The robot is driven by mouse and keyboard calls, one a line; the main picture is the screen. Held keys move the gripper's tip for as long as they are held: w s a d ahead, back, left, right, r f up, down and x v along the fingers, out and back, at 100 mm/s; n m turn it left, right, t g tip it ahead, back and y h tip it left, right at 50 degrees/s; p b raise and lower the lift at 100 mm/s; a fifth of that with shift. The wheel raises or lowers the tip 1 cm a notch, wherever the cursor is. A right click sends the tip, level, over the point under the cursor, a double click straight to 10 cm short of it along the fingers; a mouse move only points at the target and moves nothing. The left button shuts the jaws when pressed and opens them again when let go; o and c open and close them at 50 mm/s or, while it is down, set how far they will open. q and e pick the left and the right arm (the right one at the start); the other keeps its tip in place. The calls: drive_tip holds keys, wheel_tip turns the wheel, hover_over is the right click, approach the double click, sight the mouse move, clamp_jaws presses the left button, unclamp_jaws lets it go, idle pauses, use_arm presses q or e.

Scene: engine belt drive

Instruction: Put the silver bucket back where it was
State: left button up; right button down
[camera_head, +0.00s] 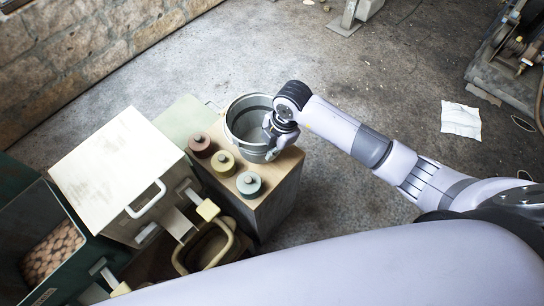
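The silver bucket (245,118) is upright and open at the top, in the middle of the head view. It is at the far end of a wooden-topped stand (282,172); whether its base rests on the top or is just above it I cannot tell. My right gripper (270,135) is at the bucket's right side, with its fingers at the rim and wall. The fingers are small and overlap the bucket, so whether they are closed on it is unclear. My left gripper is not in view.
Red (200,145), yellow (222,163) and blue-grey (249,184) knobbed weights stand in a row beside the bucket. A cream box with a handle (115,170) and a green bin (78,278) are at left. White paper (461,120) lies on the open floor at right.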

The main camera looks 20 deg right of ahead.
sight(271, 161)
drive_tip(key=shift+f, duration=2.8)
drive_tip(key=shift+f, duration=0.1)
drive_tip(key=c, duration=1.8)
unclamp_jaws()
wheel_tip(271, 161, up, 12)
drive_tip(key=s+d, duration=0.1)
drive_tip(key=d, duration=0.1)
